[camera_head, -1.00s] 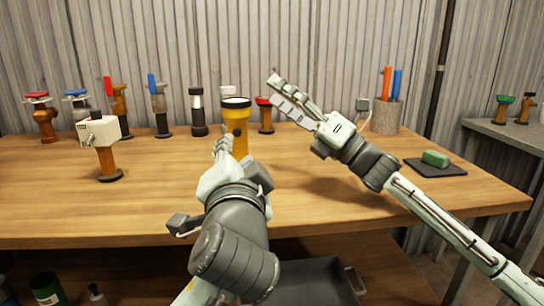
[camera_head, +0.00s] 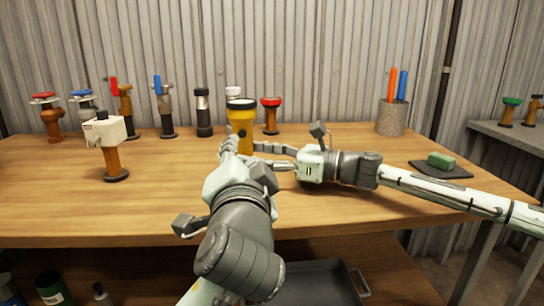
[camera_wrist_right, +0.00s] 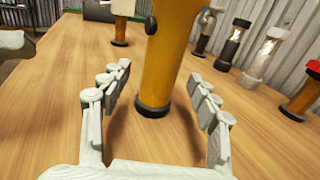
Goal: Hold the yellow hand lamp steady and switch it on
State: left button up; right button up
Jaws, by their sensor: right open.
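The yellow hand lamp (camera_head: 241,120) stands upright on the workbench, with a dark head on top and a black foot. In the right wrist view the lamp (camera_wrist_right: 168,60) shows a dark round button (camera_wrist_right: 151,25) on its side. My right gripper (camera_head: 262,155) has come in low from the right. Its open fingers (camera_wrist_right: 150,78) lie on either side of the lamp, with gaps to both sides. My left gripper (camera_head: 229,146) is in front of the lamp in the head view and covers part of its lower body. Its finger opening is hidden.
A pale box on an orange post (camera_head: 110,158) stands at the left. Several valves and lamps, including a red-topped one (camera_head: 271,115), line the back. A pen cup (camera_head: 391,118) and a green block (camera_head: 441,160) are at the right. The front bench is clear.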

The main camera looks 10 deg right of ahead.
aim_at(242, 134)
jog(key=shift+x, duration=1.5)
grip_shut()
pick_arm(q)
grip_shut()
jog(key=shift+n, duration=0.7)
jog(key=shift+w, duration=3)
